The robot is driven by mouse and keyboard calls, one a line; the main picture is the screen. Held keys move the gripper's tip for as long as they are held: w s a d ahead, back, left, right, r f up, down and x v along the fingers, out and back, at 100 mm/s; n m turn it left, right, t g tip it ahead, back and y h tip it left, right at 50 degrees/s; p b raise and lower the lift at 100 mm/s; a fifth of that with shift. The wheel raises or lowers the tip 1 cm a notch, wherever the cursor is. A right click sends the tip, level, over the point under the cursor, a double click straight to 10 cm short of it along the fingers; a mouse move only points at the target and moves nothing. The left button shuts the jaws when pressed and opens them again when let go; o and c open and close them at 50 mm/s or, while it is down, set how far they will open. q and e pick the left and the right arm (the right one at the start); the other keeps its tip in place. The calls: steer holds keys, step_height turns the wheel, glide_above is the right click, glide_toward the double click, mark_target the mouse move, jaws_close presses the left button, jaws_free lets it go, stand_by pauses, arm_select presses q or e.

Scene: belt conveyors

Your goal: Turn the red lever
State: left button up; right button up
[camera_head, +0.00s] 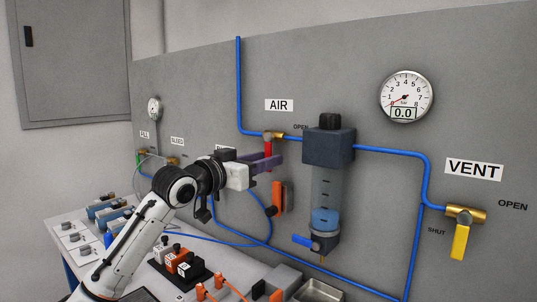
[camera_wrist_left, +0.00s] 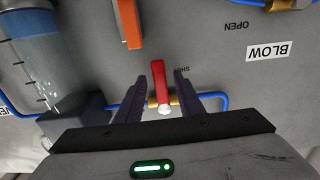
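The red lever (camera_head: 268,146) hangs down from a brass valve (camera_head: 275,135) on the blue pipe, below the AIR label. In the left wrist view, which shows the panel upside down, the red lever (camera_wrist_left: 160,88) points up beside a partly covered SHUT label. My left gripper (camera_head: 265,163) reaches the lever from the left. Its dark fingers (camera_wrist_left: 160,100) are open, one on each side of the lever, with visible gaps. The fingers hide the lever's lower end in the head view. My right gripper is not in view.
A clear cylinder with a dark cap (camera_head: 328,185) stands right of the lever. An orange handle (camera_head: 277,197) is just below the gripper. A yellow VENT lever (camera_head: 460,242) hangs at the far right. Several blocks and connectors cover the bench below.

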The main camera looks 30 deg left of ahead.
arm_select(q)
steer(key=shift+w+d, duration=0.1)
steer(key=shift+w, duration=0.85)
jaws_close()
